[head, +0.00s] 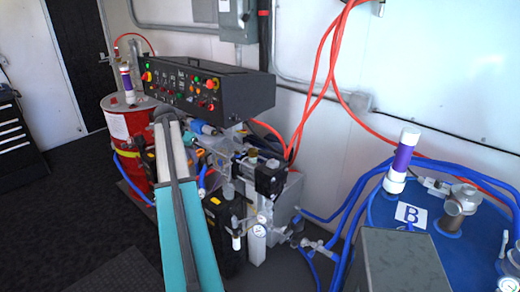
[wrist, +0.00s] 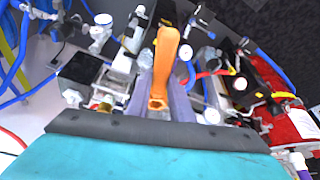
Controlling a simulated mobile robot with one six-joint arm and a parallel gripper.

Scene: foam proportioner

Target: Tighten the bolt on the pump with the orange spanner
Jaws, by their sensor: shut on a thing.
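The orange spanner (wrist: 170,52) stands out in the wrist view, running up the picture from between the grey fingers of my gripper (wrist: 163,88). My gripper is shut on the spanner near its lower end, and its other end points away over the machinery. In the head view my teal arm reaches toward the pump assembly (head: 262,178), and my gripper and the spanner cannot be made out there. The pump's parts also lie behind the spanner in the wrist view. I cannot pick out the bolt, nor tell whether the spanner touches anything.
A black control box (head: 215,88) sits above the pump. A red drum (head: 128,125) stands at left, and a blue drum (head: 455,245) marked B at right. Orange cables and blue hoses (head: 345,215) run around the pump. The dark floor (head: 50,215) at left is mostly clear.

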